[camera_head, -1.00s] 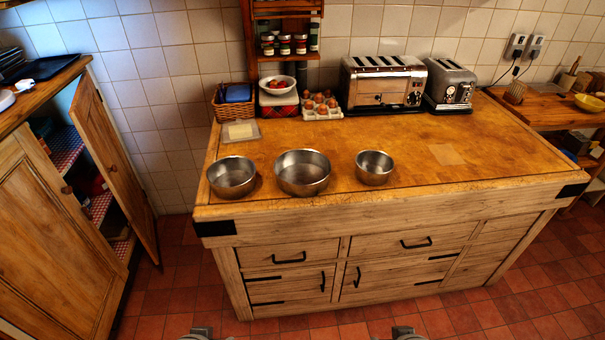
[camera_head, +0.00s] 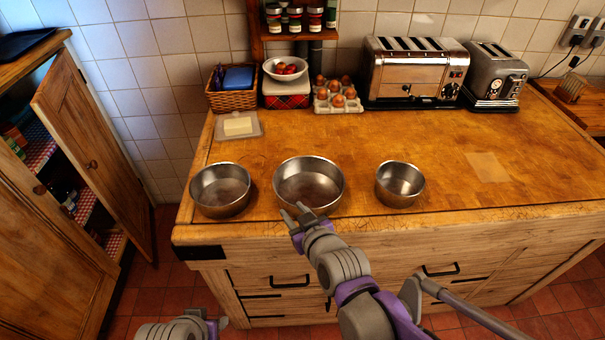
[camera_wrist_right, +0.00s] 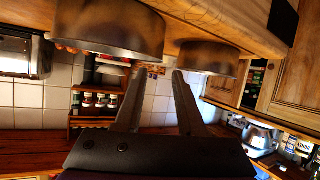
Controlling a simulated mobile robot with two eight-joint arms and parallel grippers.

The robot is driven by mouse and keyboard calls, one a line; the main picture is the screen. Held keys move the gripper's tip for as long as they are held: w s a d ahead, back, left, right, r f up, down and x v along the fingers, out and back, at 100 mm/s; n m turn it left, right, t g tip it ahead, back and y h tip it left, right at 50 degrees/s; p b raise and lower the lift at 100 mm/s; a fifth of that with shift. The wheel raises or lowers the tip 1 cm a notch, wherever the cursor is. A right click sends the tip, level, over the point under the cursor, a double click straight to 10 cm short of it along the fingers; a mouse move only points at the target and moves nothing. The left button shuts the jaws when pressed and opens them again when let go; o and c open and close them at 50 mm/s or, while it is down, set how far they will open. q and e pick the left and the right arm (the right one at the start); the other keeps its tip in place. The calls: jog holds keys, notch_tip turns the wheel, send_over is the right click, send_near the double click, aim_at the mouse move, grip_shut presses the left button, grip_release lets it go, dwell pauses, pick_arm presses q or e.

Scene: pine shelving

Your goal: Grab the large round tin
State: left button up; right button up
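The large round tin (camera_head: 308,186) is the widest of three open metal tins, upright near the counter's front edge, between the other two. My right gripper (camera_head: 295,211) is at its front left rim, fingers apart with nothing visibly held. In the right wrist view, the large tin (camera_wrist_right: 112,28) appears upside down at the upper left, beside the spread fingers (camera_wrist_right: 154,75); I cannot tell whether they touch it. My left gripper (camera_head: 208,324) is low at the bottom left, away from the tins; its fingers are unclear.
A medium tin (camera_head: 221,190) stands left of the large one and a small tin (camera_head: 399,184) right of it. A butter dish (camera_head: 238,126), egg tray (camera_head: 337,100) and toaster (camera_head: 415,72) are behind. An open cupboard door (camera_head: 92,150) stands at left. The middle counter is clear.

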aim_at(277, 191)
jog(key=x, duration=0.5)
jog(key=shift+w+a+r, duration=0.25)
jog(key=shift+w+a, duration=0.1)
jog(key=shift+a, duration=0.15)
jog(key=shift+d+b+x, duration=0.15)
jog(key=shift+x, duration=1.35)
jog(key=shift+d+b+x, duration=0.1)
jog(key=shift+b+x, duration=0.05)
jog(key=shift+x, duration=1.35)
jog(key=shift+r, duration=0.1)
grip_shut()
